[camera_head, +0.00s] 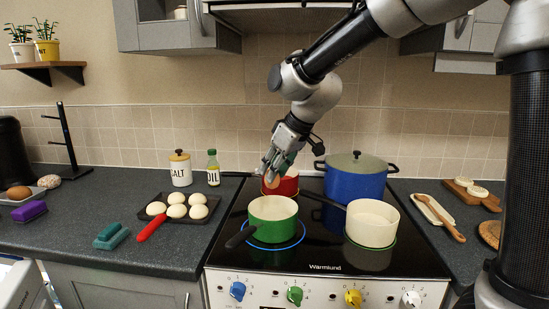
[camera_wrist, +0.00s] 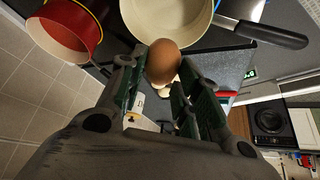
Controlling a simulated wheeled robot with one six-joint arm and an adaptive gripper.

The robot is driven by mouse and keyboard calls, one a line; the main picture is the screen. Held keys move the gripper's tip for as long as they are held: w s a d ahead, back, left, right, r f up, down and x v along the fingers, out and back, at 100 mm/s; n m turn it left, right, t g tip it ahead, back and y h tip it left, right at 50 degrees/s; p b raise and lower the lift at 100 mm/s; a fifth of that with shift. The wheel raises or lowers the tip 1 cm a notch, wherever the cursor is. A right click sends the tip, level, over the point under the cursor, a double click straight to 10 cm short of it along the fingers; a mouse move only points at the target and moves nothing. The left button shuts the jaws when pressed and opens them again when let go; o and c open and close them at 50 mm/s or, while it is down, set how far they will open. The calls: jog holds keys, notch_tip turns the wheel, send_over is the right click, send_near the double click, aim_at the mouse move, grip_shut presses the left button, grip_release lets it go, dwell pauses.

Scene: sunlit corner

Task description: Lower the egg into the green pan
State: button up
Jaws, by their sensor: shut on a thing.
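My gripper (camera_head: 275,167) is shut on a brown egg (camera_head: 271,182) and points down. The egg also shows between the two fingers (camera_wrist: 160,78) in the wrist view (camera_wrist: 163,60). The green pan (camera_head: 272,232) has a cream inside and a dark handle toward the front left. It sits on the front left burner. The egg is above and behind its far rim in the head view, apart from it. In the wrist view a cream pan inside, likely the green pan's (camera_wrist: 170,18), lies just beyond the egg.
A red pan (camera_head: 290,185) stands close behind, partly hidden by my gripper. A lidded blue pot (camera_head: 357,184) is behind right; a cream pan (camera_head: 372,224) is front right. A tray of buns (camera_head: 177,218), a salt jar (camera_head: 180,172) and an oil bottle (camera_head: 213,170) stand left.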

jog(key=shift+w, duration=0.1)
dwell(0.3)
jog(key=shift+w+d, duration=0.15)
jog(key=shift+w, duration=0.2)
jog(key=shift+f, duration=0.15)
notch_tip(320, 180, down, 8)
dwell(1.4)
jog(key=shift+f, duration=2.55)
dwell(1.3)
jog(key=o, duration=0.8)
jog(key=shift+r, duration=0.1)
